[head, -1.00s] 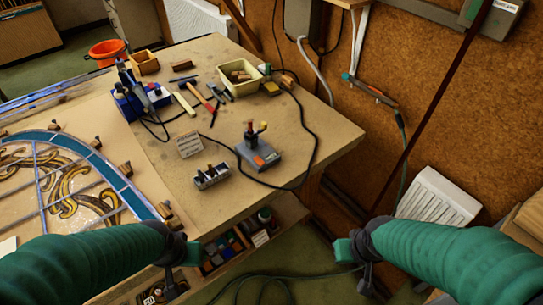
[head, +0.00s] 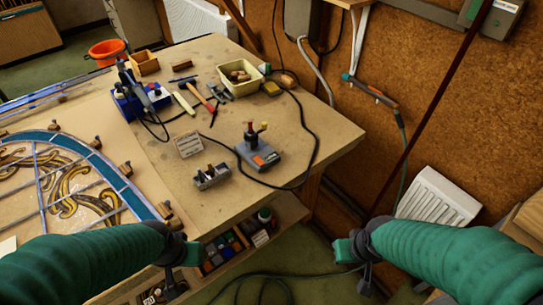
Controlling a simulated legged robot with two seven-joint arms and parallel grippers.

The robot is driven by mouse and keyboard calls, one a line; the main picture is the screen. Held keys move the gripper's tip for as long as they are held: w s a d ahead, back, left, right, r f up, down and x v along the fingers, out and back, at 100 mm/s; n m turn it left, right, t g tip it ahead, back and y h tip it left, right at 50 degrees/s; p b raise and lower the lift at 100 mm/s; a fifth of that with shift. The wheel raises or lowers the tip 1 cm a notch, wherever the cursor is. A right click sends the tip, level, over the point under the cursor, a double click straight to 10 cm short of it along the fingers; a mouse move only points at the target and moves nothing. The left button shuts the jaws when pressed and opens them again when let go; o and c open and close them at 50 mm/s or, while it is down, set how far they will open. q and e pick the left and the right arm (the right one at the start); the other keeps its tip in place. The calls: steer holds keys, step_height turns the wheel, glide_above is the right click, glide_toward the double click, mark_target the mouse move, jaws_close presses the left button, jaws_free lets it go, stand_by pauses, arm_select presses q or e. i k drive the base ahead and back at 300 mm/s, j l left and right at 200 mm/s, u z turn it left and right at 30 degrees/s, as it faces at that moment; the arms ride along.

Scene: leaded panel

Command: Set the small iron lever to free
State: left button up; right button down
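Nearer the front edge is a small metal block (head: 212,177) with short dark, brown-tipped levers on top. Which of these is the small iron lever, and its setting, I cannot tell. My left gripper (head: 182,264) is below the bench's front edge, apart from both devices. My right gripper (head: 355,262) is right of the bench, over the floor. Neither visibly holds anything.
A black cable (head: 316,150) loops over the bench by the grey box. Hand tools (head: 200,97) and a cream tub (head: 239,78) lie farther back. A leaded panel (head: 75,180) covers the left. A shelf with small boxes (head: 222,250) is under the bench.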

mark_target(264, 124)
steer(key=k+l+u, duration=0.2)
steer(key=l, duration=0.25)
steer(key=l+u, duration=0.15)
steer(key=l, duration=0.25)
steer(key=k+l+u, duration=0.2)
steer(key=l, duration=0.2)
steer(key=k+l+u, duration=0.15)
steer(key=l, duration=0.25)
